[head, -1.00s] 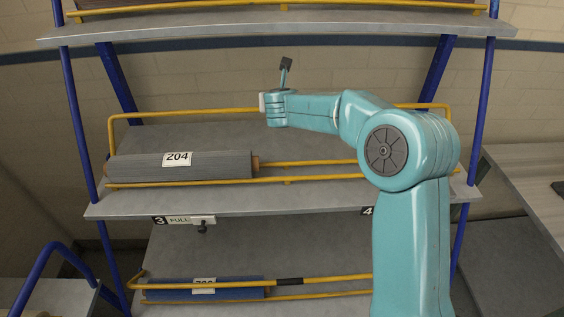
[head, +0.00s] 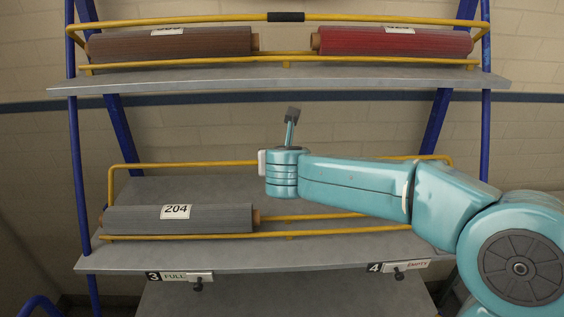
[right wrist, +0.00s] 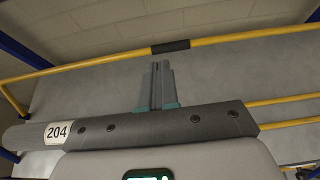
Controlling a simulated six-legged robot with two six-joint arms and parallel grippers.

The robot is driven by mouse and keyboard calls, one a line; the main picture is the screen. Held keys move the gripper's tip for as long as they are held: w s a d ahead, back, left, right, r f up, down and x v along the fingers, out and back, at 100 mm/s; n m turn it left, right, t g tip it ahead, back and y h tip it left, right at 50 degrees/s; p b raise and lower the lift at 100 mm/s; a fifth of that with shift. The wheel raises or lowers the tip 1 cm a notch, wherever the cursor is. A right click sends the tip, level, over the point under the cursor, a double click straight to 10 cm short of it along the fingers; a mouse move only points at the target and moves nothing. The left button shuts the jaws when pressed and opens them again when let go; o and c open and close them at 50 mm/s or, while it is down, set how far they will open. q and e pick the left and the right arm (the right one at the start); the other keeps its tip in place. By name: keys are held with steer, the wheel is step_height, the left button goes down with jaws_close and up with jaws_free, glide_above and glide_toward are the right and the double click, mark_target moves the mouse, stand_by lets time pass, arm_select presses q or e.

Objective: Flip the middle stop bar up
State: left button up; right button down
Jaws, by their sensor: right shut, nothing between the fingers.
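The middle stop bar (head: 190,165) is a yellow bar running above and behind the grey roll 204 (head: 215,219) on the middle shelf. My right arm and hand hide its middle in the head view. In the right wrist view the bar (right wrist: 95,63) crosses the upper part, with a black grip sleeve (right wrist: 170,46) at its middle. My right gripper (right wrist: 161,66) is shut and empty, its fingertips just below the sleeve in that picture. I cannot tell whether they touch it. My left gripper is not in view.
The top shelf (head: 285,80) holds a brown roll (head: 200,43) and a red roll (head: 395,40) under another yellow bar with a black sleeve (head: 286,17). A fixed yellow rail (head: 330,234) edges the middle shelf. Tags 3 FULL (head: 180,276) and 4 (head: 398,267) hang below. Blue posts stand at both sides.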

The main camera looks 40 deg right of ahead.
steer(key=shift+v, duration=1.15)
steer(key=shift+f, duration=0.1)
